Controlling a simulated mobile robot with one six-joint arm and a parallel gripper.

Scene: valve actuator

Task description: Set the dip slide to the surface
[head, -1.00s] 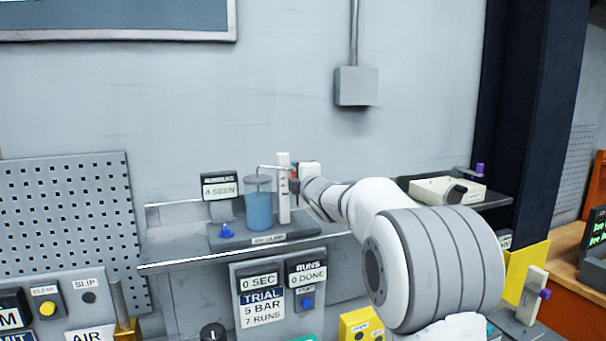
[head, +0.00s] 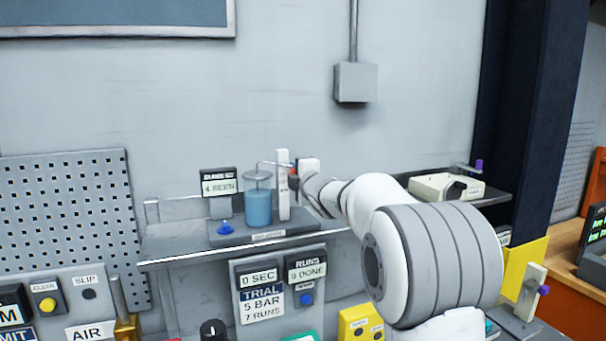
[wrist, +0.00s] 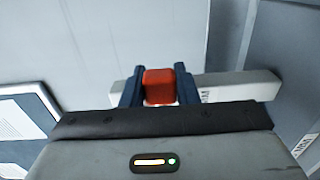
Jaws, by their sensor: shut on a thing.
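The dip slide is an upright white post (head: 283,190) on the wall shelf, with a thin bent tube (head: 265,163) reaching left over a clear beaker (head: 258,205) of blue liquid. In the wrist view, my gripper (wrist: 159,88) is shut on a red block (wrist: 158,78), with one dark finger on each side. A pale bar (wrist: 235,87) with lettering runs behind it. In the head view, the red shows only as a small patch right of the post, against my gripper. How deep the tube tip sits in the beaker is unclear.
A sign (head: 219,181) reading 4 seen and a blue knob (head: 224,226) stand left of the beaker. A pale box (head: 430,185) sits on the right of the shelf. A panel (head: 265,300) with 0 SEC and 0 DONE hangs below. My arm hides part of the shelf.

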